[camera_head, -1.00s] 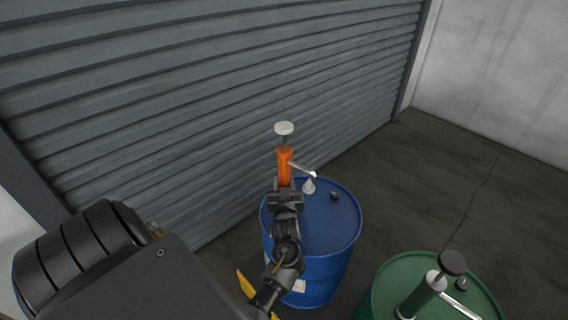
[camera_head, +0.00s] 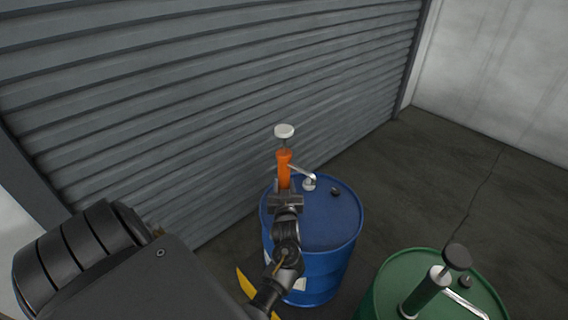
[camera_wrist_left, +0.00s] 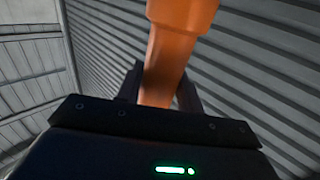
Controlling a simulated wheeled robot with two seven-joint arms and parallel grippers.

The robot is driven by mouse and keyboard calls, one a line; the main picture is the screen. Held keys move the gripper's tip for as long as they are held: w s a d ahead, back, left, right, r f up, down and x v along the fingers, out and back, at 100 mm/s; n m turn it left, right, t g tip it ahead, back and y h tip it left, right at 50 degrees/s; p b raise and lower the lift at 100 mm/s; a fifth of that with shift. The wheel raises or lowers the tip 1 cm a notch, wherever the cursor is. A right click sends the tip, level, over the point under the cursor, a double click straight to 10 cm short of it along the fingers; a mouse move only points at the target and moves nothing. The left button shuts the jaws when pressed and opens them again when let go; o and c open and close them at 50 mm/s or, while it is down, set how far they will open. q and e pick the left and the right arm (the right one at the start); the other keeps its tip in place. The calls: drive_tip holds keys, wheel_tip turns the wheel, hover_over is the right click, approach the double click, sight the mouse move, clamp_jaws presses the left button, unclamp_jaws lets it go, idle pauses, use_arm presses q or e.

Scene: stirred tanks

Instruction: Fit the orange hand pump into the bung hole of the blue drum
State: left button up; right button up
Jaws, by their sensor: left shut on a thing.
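The orange hand pump (camera_head: 284,168) stands about upright over the back left part of the blue drum (camera_head: 325,225), with its white knob on top and a pale spout pointing right. My left gripper (camera_head: 286,190) is shut on the pump's orange body. The body also shows between the fingers in the left wrist view (camera_wrist_left: 165,60). The gripper and arm hide the pump's lower end and the bung hole, so I cannot tell whether the pump is in the hole. My right gripper is not in view.
A green drum (camera_head: 375,296) with a green pump (camera_head: 425,292) stands at the front right. A small dark cap (camera_head: 335,191) sits on the blue drum's top. A grey roller shutter (camera_head: 200,90) rises behind. Open floor (camera_head: 440,180) lies to the right.

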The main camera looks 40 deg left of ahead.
use_arm(q)
drive_tip(key=shift+f, duration=0.4)
drive_tip(key=shift+a, duration=0.1)
drive_tip(key=shift+p, duration=0.35)
idle(1.6)
drive_tip(key=shift+f+b, duration=0.65)
drive_tip(key=shift+f, duration=0.25)
drive_tip(key=o, duration=0.9)
drive_tip(key=shift+o, duration=0.2)
drive_tip(key=shift+s+f, duration=0.1)
